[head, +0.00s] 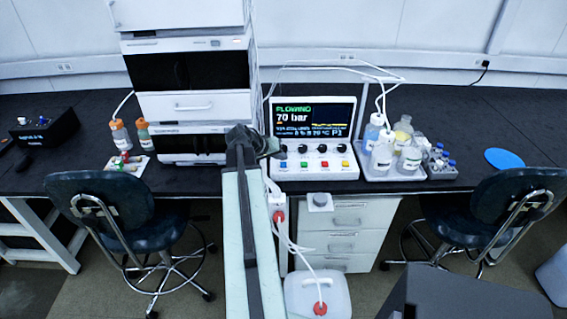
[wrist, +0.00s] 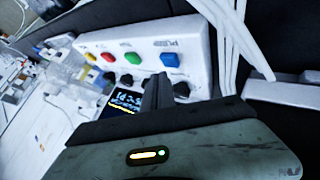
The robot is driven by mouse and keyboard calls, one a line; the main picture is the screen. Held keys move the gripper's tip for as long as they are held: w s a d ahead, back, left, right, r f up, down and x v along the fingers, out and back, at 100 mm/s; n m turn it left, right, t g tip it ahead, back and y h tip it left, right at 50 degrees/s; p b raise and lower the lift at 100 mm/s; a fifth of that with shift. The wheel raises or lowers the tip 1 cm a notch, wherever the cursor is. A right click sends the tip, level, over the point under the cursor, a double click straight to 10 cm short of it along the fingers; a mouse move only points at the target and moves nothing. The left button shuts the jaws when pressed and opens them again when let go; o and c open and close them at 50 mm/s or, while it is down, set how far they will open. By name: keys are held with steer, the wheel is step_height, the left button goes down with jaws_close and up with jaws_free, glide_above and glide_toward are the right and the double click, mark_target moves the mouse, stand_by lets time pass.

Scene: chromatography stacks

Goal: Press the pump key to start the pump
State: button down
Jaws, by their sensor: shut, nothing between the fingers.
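The white control box (head: 315,173) stands at the front edge of the black bench. Its screen (head: 312,117) is lit and reads "FLOWING" and "70 bar". The blue key (head: 283,164) is the leftmost of its coloured keys in the head view. In the wrist view the blue key (wrist: 169,60) sits beside a label that seems to read "PUMP". My gripper (wrist: 160,78) is shut and empty, its tips just beside the blue key. I cannot tell whether they touch the box. In the head view my gripper (head: 268,147) is at the box's left side, partly hidden by my arm.
Green (wrist: 132,57), red (wrist: 108,57) and yellow (wrist: 90,57) keys line up beside the blue one, with black knobs near them. White tubes (wrist: 232,45) run close to the box. A stack of instruments (head: 190,95) stands left; a bottle tray (head: 378,173) stands right.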

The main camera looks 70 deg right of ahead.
mark_target(281, 165)
step_height(281, 165, up, 5)
steer(key=p, duration=0.5)
steer(key=shift+r, duration=0.1)
stand_by(0.7)
